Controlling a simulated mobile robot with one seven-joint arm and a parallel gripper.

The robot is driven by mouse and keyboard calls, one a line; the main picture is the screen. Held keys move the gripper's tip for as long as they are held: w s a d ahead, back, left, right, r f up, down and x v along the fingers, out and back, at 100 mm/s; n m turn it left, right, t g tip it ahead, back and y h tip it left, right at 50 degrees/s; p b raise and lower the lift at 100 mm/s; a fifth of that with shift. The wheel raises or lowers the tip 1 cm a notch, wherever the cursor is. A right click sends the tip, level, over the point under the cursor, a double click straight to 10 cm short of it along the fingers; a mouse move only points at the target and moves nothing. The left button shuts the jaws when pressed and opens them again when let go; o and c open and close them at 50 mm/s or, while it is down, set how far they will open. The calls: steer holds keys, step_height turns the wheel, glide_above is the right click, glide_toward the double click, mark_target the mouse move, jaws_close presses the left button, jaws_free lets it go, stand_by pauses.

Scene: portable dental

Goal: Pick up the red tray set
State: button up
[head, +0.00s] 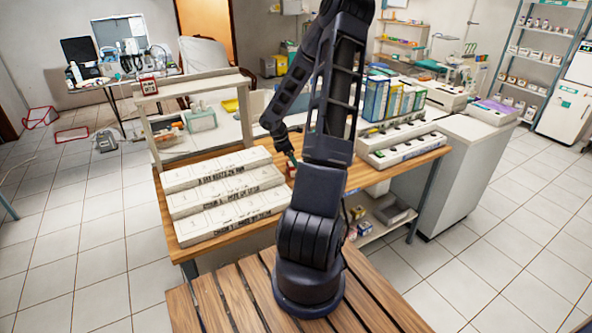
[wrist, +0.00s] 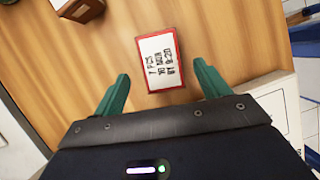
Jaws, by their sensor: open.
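A small red block with a white printed label, which appears to be the red tray set (wrist: 160,61), lies on the wooden tabletop in the wrist view. My gripper (wrist: 161,75) is open, with one green finger at each side of the block's near end. I see a gap between the block and both fingers. In the head view my gripper (head: 291,156) points down at the table, and a small red thing (head: 290,171) shows just below it, partly hidden by my arm.
White racks (head: 400,142) with coloured boxes (head: 392,98) stand to the right. A small brown box (wrist: 80,8) sits at the wrist view's top left. Bare wooden table (wrist: 225,35) surrounds the block.

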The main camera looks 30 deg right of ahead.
steer(key=shift+x, duration=2.4)
steer(key=shift+s, duration=0.1)
steer(key=c, duration=1.2)
steer(key=shift+r, duration=0.1)
